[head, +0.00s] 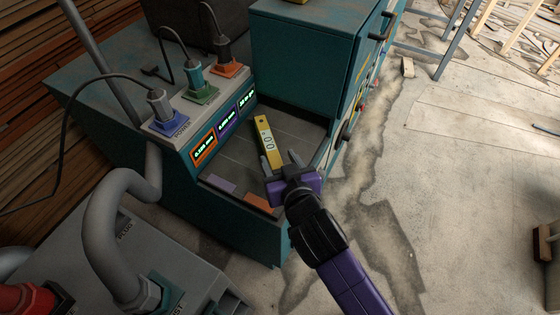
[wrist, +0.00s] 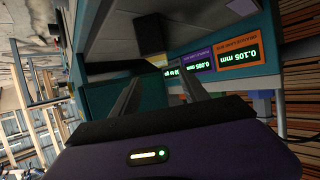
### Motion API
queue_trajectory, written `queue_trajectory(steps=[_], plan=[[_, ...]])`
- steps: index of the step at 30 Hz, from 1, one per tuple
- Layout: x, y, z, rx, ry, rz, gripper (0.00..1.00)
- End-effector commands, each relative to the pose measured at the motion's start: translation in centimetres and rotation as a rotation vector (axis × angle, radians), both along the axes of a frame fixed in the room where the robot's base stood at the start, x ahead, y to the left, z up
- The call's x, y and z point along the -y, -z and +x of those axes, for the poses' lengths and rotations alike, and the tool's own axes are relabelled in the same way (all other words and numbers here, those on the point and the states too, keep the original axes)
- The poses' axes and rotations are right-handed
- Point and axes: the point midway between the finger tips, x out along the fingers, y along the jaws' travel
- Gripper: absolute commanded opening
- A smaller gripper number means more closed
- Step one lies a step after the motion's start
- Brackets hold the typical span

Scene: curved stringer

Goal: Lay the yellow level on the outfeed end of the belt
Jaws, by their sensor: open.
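The yellow level (head: 266,142), with pale vials along it, appears to lie lengthwise on the dark grey belt (head: 292,126) in the teal machine's recess. My gripper (head: 279,158) is open, and its two fingers point toward the level's near end. In the head view the left finger is close beside or overlaps that end; I cannot tell whether they touch. In the wrist view the fingers (wrist: 160,88) stand apart with nothing visible between them, and I cannot make out the level there.
Lit displays (head: 225,123) line the recess's left side, below coloured plugs (head: 202,93) with cables. A tall teal cabinet (head: 300,55) stands behind. Purple (head: 217,184) and orange (head: 257,202) patches mark the near end. A grey hose (head: 110,215) curves at left.

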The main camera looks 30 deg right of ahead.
Motion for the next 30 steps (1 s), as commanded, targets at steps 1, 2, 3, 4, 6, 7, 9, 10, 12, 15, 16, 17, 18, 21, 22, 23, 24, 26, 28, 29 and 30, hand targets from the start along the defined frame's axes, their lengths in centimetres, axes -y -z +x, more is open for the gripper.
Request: queue_trajectory(steps=[1,2,3,4,6,7,9,10,12,15,16,17,18,21,22,23,24,26,28,29,30], plan=[[-0.1,-0.1,-0.3,-0.001,0.0,0.0,0.53],[-0.1,-0.1,-0.4,-0.001,0.0,0.0,0.53],[-0.1,-0.2,-0.6,0.0,0.0,0.0,0.53],[-0.1,-0.3,-0.6,0.0,-0.001,0.001,0.53],[-0.1,-0.3,-0.7,0.0,-0.001,0.001,0.53],[-0.1,-0.3,-0.7,0.0,-0.001,0.001,0.53],[-0.1,-0.3,-0.6,0.0,-0.001,0.001,0.53],[-0.1,-0.3,-0.7,0.0,-0.001,0.0,0.53],[-0.1,-0.1,-1.0,-0.002,-0.004,0.0,0.53],[0.0,0.9,-2.5,-0.008,-0.024,-0.004,0.53],[0.0,1.2,-3.3,-0.008,-0.033,-0.005,0.53],[0.0,1.6,-4.1,-0.009,-0.043,-0.006,0.53],[0.1,2.1,-5.4,-0.009,-0.059,-0.008,0.53],[0.1,3.3,-9.4,-0.007,-0.099,-0.009,0.53],[0.1,3.5,-10.6,-0.004,-0.112,-0.009,0.53],[0.1,3.6,-11.8,-0.001,-0.124,-0.008,0.53],[0.2,3.7,-13.5,0.002,-0.137,-0.007,0.53],[0.2,3.6,-15.9,0.01,-0.154,-0.006,0.53],[0.3,3.3,-18.7,0.022,-0.171,-0.003,0.53],[0.3,3.0,-19.9,0.027,-0.176,-0.003,0.53],[0.4,2.6,-21.4,0.034,-0.181,0.0,0.53]])
